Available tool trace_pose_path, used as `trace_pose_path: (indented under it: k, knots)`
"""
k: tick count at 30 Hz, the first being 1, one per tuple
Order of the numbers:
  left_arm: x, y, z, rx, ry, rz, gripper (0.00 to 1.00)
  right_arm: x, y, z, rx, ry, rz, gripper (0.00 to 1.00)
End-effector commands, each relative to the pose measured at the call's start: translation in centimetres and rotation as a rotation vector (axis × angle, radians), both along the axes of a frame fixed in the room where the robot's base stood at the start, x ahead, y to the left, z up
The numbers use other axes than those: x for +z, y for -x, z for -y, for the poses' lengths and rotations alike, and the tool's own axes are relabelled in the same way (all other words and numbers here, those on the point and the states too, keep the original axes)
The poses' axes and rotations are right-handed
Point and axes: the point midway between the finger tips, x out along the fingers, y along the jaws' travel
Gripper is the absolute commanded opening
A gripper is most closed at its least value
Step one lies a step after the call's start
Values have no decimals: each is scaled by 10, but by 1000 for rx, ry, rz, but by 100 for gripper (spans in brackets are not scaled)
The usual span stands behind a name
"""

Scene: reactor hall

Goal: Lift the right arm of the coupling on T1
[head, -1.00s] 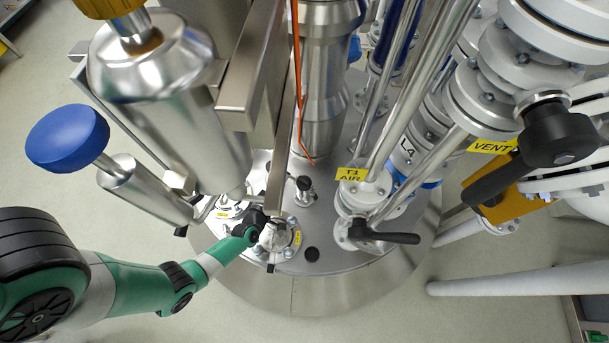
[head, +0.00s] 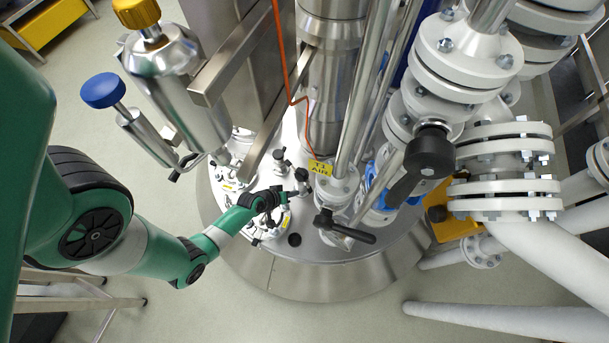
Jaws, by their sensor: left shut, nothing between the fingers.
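The yellow T1 AIR label (head: 320,167) marks a white flanged pipe with a black lever handle (head: 345,227) on the steel vessel lid. Left of it on the lid is a low round metal fitting (head: 270,227) with small dark ends at its edge and a yellow tag. This may be the coupling; its right arm cannot be made out clearly. My left gripper (head: 286,196) comes in from the left, over the upper right side of this fitting. It is shut with nothing held; whether it touches the fitting is unclear. My right gripper is not in view.
A small black-topped stub (head: 302,176) stands just beyond my left gripper. A steel cylinder with a blue knob (head: 103,90) stands at upper left. An orange cable (head: 292,99) hangs above the lid. White pipes and a black-handled valve (head: 428,153) crowd the right.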

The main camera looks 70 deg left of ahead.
Motion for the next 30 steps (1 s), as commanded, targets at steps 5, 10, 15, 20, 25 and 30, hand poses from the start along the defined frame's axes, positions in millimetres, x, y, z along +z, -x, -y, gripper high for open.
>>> trace_pose_path:
  k: [5, 10, 15, 20, 25, 30]
  knots:
    - [-8, -5, -2, 0, 0, 2, 0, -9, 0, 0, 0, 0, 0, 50]
    - [-18, -12, -6, -1, -1, 2, 0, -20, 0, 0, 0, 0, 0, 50]
    - [-27, -20, -9, 0, 0, 4, 0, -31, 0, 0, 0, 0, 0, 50]
    - [-35, -26, -13, 1, -1, 3, 0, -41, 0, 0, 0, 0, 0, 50]
    - [-37, -30, -14, 1, -1, 3, 0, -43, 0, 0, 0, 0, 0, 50]
    - [-46, -29, -14, 0, 0, 2, 0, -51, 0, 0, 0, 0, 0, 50]
